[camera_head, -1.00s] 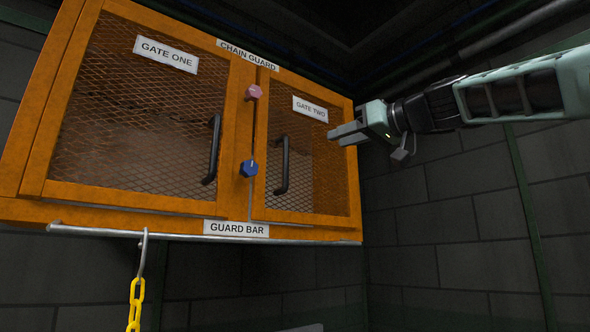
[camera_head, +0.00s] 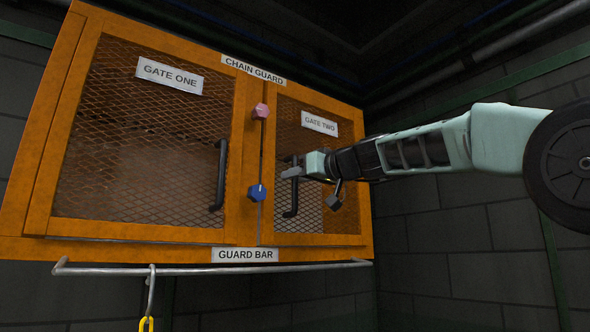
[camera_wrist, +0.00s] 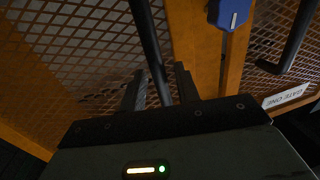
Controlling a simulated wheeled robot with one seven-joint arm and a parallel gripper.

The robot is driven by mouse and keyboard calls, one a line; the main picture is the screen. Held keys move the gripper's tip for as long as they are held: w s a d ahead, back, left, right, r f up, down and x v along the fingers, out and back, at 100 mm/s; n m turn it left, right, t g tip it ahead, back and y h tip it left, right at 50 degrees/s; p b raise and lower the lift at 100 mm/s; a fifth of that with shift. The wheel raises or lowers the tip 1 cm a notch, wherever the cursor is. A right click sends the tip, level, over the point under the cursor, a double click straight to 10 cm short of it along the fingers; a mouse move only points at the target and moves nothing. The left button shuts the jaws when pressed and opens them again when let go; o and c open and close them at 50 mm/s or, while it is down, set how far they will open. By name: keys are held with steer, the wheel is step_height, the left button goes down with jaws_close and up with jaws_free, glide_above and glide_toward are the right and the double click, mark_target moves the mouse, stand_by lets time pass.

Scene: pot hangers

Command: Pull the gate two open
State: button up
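Gate two (camera_head: 333,215) is the right mesh door of an orange cabinet, with an orange frame and a white label (camera_head: 320,124). It looks shut in its frame. Its black vertical handle (camera_head: 291,208) is partly hidden by my gripper (camera_head: 290,170) in the head view. In the wrist view, the gate two handle (camera_wrist: 149,40) runs between the two fingers of my gripper (camera_wrist: 158,88). The fingers are open on either side of the bar, with small gaps seeming to show. A blue knob (camera_head: 257,193) and a pink knob (camera_head: 261,111) sit on the middle frame.
Gate one (camera_head: 140,150) is on the left and looks shut, with its own black handle (camera_head: 218,175). A metal guard bar (camera_head: 200,271) runs below the cabinet, with a hook (camera_head: 151,290) and yellow chain (camera_head: 146,325) hanging from it. Dark block walls stand behind.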

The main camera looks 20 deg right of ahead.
steer(key=shift+w+a, duration=0.25)
steer(key=shift+w, duration=0.1)
jaws_close()
